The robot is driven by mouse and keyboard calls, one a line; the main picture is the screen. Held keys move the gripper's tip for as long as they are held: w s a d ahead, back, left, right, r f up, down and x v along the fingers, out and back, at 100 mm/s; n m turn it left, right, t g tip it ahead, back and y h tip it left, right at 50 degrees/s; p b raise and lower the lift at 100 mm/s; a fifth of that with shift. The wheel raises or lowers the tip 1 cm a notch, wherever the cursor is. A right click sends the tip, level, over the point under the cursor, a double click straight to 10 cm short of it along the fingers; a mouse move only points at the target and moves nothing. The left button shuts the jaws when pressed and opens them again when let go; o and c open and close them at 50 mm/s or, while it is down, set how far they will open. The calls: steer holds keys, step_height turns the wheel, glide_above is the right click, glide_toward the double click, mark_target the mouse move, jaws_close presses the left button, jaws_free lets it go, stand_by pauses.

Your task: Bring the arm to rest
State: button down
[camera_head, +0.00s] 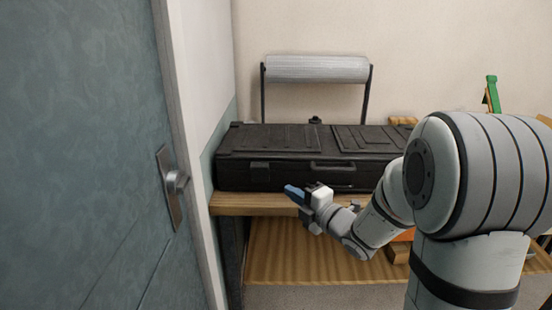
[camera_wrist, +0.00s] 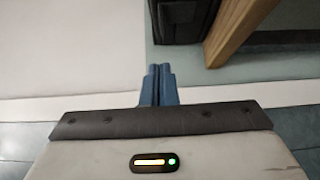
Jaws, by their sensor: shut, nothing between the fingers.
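My gripper (camera_head: 291,192) is at the end of my bent arm, in front of the left part of the black case in the head view. Its blue fingers point left. In the wrist view my gripper (camera_wrist: 159,70) shows its two blue fingers side by side and closed, with nothing between them. The fingertips appear clear of the case and the bench, though the exact gap cannot be told.
A long black case (camera_head: 270,140) lies on a wooden bench (camera_head: 255,203) against the wall. A paper roll on a stand (camera_head: 318,69) is behind it. A grey-blue door (camera_head: 80,150) with a metal handle (camera_head: 176,182) is at left. A green object (camera_head: 492,92) is at right.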

steer(key=s+d+r+m+g+h+p, duration=0.35)
steer(key=s+d+m+h+p, duration=0.2)
steer(key=d+m+h, duration=0.75)
steer(key=s+a+r+m+g+p, duration=0.1)
steer(key=s+m+g, duration=0.3)
steer(key=s, duration=0.6)
steer(key=s+a+r+m+g+y+p, duration=0.1)
steer(key=s+a+m+g+p, duration=0.1)
steer(key=s+m, duration=0.6)
steer(key=s+a+g, duration=0.1)
steer(key=s+g, duration=0.1)
steer(key=s, duration=0.1)
steer(key=shift+s+m+y+p, duration=0.25)
steer(key=shift+m+y+p, duration=0.05)
steer(key=shift+m+p, duration=0.1)
